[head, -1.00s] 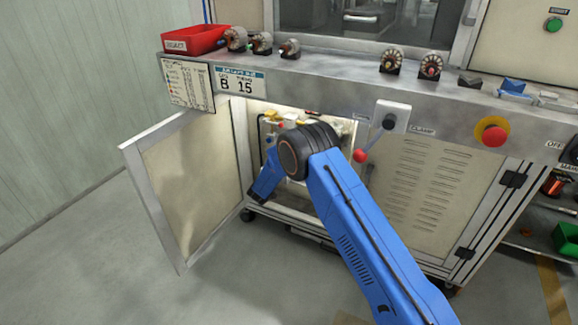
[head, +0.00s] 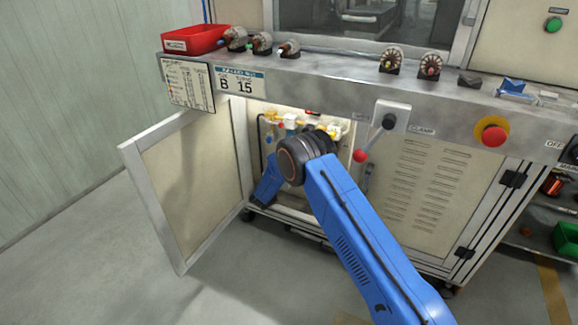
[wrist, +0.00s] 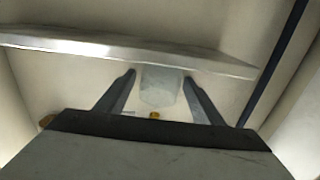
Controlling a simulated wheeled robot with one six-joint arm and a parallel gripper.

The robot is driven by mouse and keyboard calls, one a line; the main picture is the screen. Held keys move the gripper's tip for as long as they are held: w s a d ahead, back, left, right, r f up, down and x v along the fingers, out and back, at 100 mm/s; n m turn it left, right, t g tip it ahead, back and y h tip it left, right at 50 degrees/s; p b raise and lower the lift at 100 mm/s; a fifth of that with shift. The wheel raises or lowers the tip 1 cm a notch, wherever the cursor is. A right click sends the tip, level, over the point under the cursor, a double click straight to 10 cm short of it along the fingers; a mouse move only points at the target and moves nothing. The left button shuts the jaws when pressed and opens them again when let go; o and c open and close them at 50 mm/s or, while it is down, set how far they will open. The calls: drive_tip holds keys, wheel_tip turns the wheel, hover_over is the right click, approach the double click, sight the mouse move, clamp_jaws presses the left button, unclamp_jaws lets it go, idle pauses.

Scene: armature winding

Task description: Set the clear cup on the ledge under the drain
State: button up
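In the wrist view the clear cup (wrist: 160,87) is a pale, see-through shape between the two dark fingertips of my gripper (wrist: 160,77). Its sides lie very close to the tips, and I cannot tell whether both fingers press on it. A light metal strip (wrist: 60,43), which may be the ledge, crosses behind the cup; I cannot tell whether they touch. A small yellow fitting (wrist: 154,115) shows between the fingers near the gripper body; I cannot tell whether it is the drain. In the head view my arm hides the gripper and the cup.
The cabinet door (head: 190,185) stands open at the left. Inside the lit opening, several coloured fittings (head: 290,122) show above my arm. A lever with a red knob (head: 359,155) sticks out just right of the opening. A dark bar (wrist: 277,62) runs along the wrist view's right side.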

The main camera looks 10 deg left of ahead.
drive_tip(key=shift+r, duration=0.15)
drive_tip(key=v, duration=1.2)
idle(0.3)
